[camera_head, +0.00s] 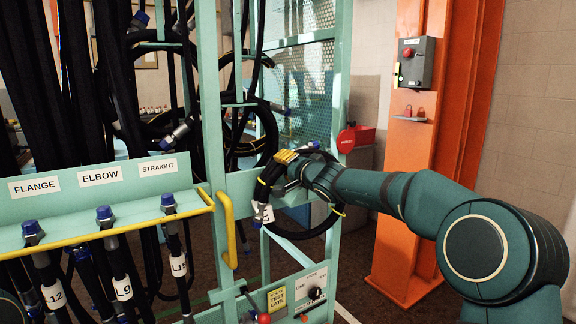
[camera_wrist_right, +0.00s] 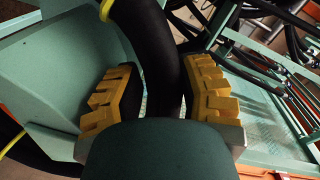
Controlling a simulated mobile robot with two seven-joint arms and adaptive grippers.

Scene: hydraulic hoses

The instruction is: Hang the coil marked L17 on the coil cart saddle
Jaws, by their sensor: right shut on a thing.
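My right gripper (camera_head: 288,157) is shut on a black hose coil (camera_head: 322,229) with yellow bands, held in front of the teal frame. A white tag (camera_head: 263,212) on the coil is tilted and partly legible, ending in 7. In the right wrist view the black hose (camera_wrist_right: 160,45) passes between the yellow finger pads of the gripper (camera_wrist_right: 163,98). Other black coils (camera_head: 262,125) hang on the teal frame (camera_head: 207,95) behind. I cannot pick out the coil cart saddle with certainty. My left gripper is not in view.
A teal rack (camera_head: 120,205) labelled FLANGE, ELBOW and STRAIGHT holds hoses tagged L12, L9 and L15 at left. A yellow handle (camera_head: 228,230) stands close left of the coil.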

